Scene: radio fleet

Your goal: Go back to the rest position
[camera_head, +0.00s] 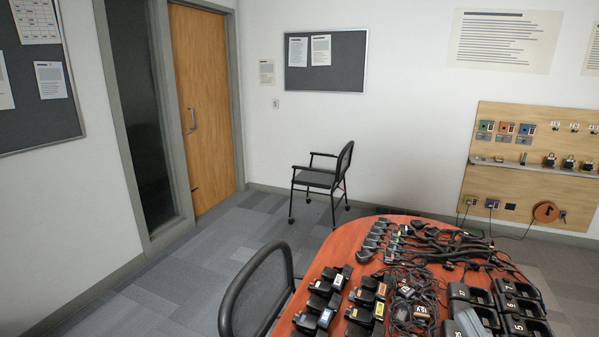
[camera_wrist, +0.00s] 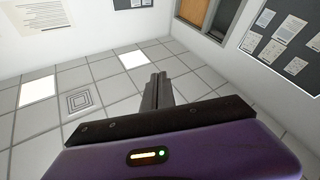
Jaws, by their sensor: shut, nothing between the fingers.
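My gripper (camera_wrist: 158,82) shows in the wrist view, with its dark fingers together and nothing between them. Its purple body (camera_wrist: 185,155) fills the bottom of that view. The fingers stand out against the ceiling tiles, well clear of any object. I cannot make out my gripper in the head view.
A red-brown table (camera_head: 318,266) at the lower right holds radios, chargers and tangled cables. One chair (camera_head: 262,292) is against its left side; another (camera_head: 318,178) stands behind it. A pegboard (camera_head: 520,118) hangs at right. Carpet is clear toward the wooden door (camera_head: 205,110).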

